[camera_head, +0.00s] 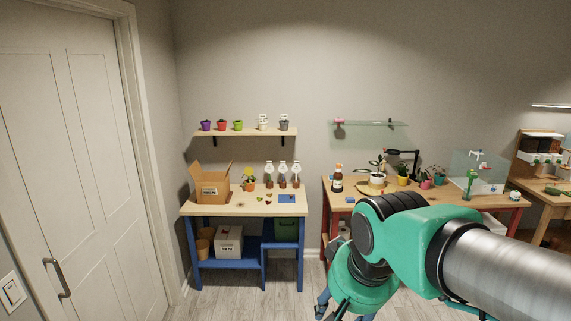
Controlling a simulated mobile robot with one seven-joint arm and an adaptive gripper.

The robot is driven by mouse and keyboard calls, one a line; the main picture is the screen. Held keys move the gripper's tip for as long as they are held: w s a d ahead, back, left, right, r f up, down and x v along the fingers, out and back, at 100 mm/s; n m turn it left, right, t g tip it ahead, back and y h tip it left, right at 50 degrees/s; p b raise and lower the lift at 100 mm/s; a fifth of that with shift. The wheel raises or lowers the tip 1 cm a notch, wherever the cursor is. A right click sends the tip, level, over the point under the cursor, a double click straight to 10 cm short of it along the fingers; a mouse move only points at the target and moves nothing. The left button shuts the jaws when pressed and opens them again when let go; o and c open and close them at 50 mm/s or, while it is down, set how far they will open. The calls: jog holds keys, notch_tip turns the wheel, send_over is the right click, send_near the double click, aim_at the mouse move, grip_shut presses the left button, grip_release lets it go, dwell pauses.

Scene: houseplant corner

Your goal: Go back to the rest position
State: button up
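My arm (405,235), teal with dark joint rings and a grey metal link, fills the lower right of the head view. It is bent, with one teal part pointing down past the bottom edge. My gripper does not show clearly; its fingers are out of the picture or hidden. I cannot tell whether it holds anything.
A blue-legged workbench (228,206) bears an open cardboard box (212,189), a yellow-flowered pot and several bottles. A wall shelf (245,132) holds small pots. A second table (500,199) with plants stands behind my arm. A door (75,130) is at left; floor in front is clear.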

jog(key=s+d+f+m+t+h, duration=0.1)
jog(key=s+d+f, duration=0.1)
jog(key=s+d, duration=0.8)
jog(key=shift+s+d, duration=0.2)
jog(key=shift+s, duration=0.3)
dwell(1.9)
